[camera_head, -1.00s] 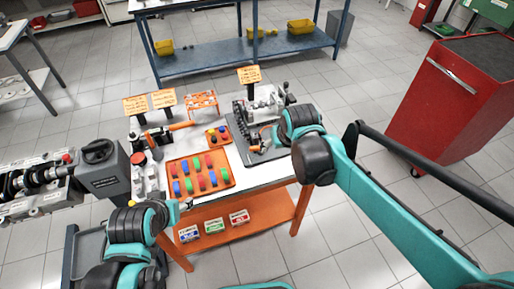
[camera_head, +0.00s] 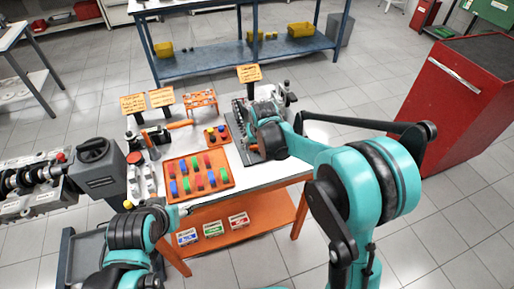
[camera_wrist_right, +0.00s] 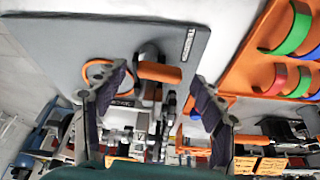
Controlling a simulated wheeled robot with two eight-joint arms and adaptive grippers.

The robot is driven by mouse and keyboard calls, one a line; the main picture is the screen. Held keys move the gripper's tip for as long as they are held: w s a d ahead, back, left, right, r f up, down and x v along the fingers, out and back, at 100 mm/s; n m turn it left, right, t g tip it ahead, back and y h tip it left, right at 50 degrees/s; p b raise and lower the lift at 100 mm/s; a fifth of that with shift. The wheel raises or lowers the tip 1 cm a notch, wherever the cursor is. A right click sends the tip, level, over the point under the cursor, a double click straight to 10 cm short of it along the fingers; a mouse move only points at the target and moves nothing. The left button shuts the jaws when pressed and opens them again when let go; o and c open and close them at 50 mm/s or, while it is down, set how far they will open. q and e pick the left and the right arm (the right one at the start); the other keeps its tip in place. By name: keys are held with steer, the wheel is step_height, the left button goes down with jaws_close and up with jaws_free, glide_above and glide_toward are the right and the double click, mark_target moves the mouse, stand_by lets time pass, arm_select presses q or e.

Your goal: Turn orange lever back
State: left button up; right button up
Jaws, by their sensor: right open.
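The orange lever (camera_wrist_right: 158,72) shows in the right wrist view as a short orange cylinder grip on dark metal, over a grey plate (camera_wrist_right: 70,38). My right gripper (camera_wrist_right: 160,80) is open, with one finger on either side of the lever and a visible gap to each. In the head view my right wrist and forearm cover the lever, and the right fingers are mostly hidden over the engine fixture (camera_head: 282,97). My left gripper (camera_head: 182,209) is small at the table's front edge, left of the tray; its jaws are too small to read.
An orange tray (camera_head: 228,184) with red, green and blue parts lies left of the plate. Orange signs (camera_head: 160,97) and a small orange rack (camera_head: 200,99) stand at the back. A red cabinet (camera_head: 440,110) stands on the right. An engine part (camera_head: 35,185) is at far left.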

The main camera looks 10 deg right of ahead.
steer(key=shift+w+f, duration=0.1)
steer(key=shift+f, duration=0.2)
steer(key=c, duration=1.2)
steer(key=shift+o, duration=0.2)
